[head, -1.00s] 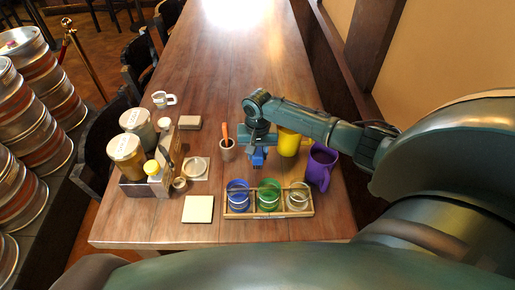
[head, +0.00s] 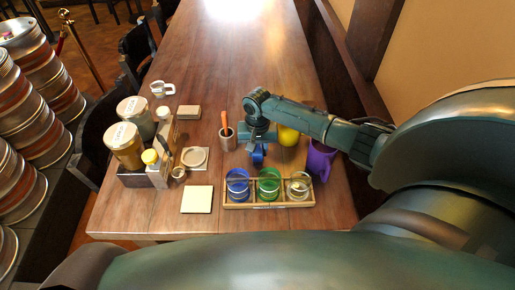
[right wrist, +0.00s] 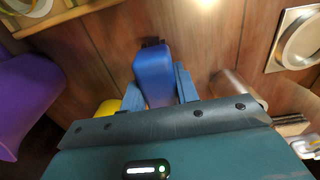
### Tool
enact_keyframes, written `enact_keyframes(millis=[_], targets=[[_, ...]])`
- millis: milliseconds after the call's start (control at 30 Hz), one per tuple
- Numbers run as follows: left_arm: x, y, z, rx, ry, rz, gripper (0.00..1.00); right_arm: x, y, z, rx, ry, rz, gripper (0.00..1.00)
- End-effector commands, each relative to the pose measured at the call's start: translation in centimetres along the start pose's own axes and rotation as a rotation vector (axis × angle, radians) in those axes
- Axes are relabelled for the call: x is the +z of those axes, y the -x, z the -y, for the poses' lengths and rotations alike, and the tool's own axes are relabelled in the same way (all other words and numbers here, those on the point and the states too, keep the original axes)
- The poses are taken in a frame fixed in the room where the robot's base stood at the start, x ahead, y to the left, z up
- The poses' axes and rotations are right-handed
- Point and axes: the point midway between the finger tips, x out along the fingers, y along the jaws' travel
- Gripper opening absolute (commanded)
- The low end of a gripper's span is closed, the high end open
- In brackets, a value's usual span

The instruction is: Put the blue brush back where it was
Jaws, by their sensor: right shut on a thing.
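The blue brush (head: 258,155) is in my right gripper (head: 258,143), which is shut on it above the table, behind the wooden rack. In the right wrist view the blue brush (right wrist: 153,75) sits between the two fingers (right wrist: 160,88), its blue end pointing away from the palm. The grey cup (head: 227,141) with an orange-handled tool stands just left of the gripper, apart from it. I cannot tell the brush's exact height above the table. My left gripper does not show.
The wooden rack (head: 230,204) holds blue, green and clear jars. A square dish (head: 195,157), a pale pad (head: 197,199) and a caddy (head: 134,179) are left. The far table is clear.

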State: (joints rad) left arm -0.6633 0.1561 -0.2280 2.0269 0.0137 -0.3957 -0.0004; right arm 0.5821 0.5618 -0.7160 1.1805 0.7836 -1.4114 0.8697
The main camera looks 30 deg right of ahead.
Motion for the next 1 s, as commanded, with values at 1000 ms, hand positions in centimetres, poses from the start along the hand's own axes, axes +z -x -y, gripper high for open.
enact_keyframes(millis=[1000], targets=[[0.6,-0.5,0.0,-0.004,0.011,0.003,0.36,0.0,-1.6,0.0,-0.001,-0.001,0.000,0.00]])
